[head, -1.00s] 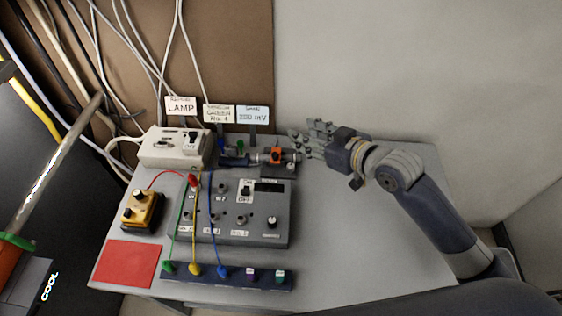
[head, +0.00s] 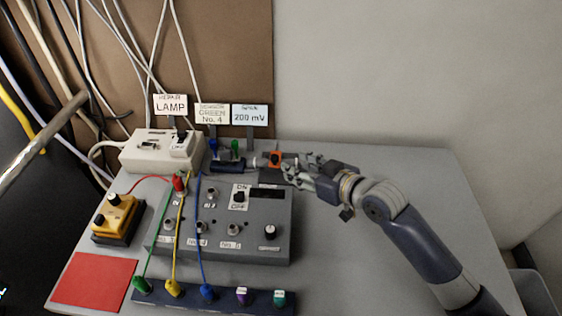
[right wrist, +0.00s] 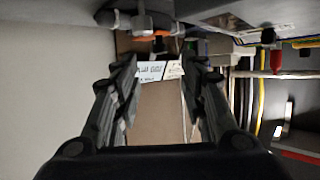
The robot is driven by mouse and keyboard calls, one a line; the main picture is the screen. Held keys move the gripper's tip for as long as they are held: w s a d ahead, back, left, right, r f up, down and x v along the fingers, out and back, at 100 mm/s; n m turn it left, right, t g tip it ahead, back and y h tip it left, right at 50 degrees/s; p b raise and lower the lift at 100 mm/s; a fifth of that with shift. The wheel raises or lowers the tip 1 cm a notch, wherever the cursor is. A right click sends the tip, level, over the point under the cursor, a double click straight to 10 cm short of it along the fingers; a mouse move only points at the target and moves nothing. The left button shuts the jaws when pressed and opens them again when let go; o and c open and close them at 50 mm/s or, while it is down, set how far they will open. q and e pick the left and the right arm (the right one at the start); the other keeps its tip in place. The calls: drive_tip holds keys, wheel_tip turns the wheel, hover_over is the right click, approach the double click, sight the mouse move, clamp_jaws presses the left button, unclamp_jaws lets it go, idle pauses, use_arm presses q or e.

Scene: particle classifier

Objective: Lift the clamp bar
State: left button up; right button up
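A small clamp fixture with an orange block (head: 275,159) and a dark knob stands at the back of the table. A dark cylindrical body (head: 229,165) lies to its left. I cannot tell for sure which part is the clamp bar. My right gripper (head: 300,172) is just right of the orange block, with its fingers pointing at it; whether they touch is unclear. In the right wrist view my right gripper (right wrist: 160,75) has its fingers spread with nothing between them, and the orange part (right wrist: 150,33) shows beyond the fingertips. My left gripper is not in view.
A grey control box (head: 225,225) with cables stands in front of the fixture. A white lamp box (head: 150,150), a yellow device (head: 115,218) and a red mat (head: 95,280) are at left. Label cards (head: 212,113) stand behind. The table's right side (head: 430,170) is clear.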

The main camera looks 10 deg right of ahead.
sight(277, 159)
drive_tip(key=x, duration=0.8)
clamp_jaws()
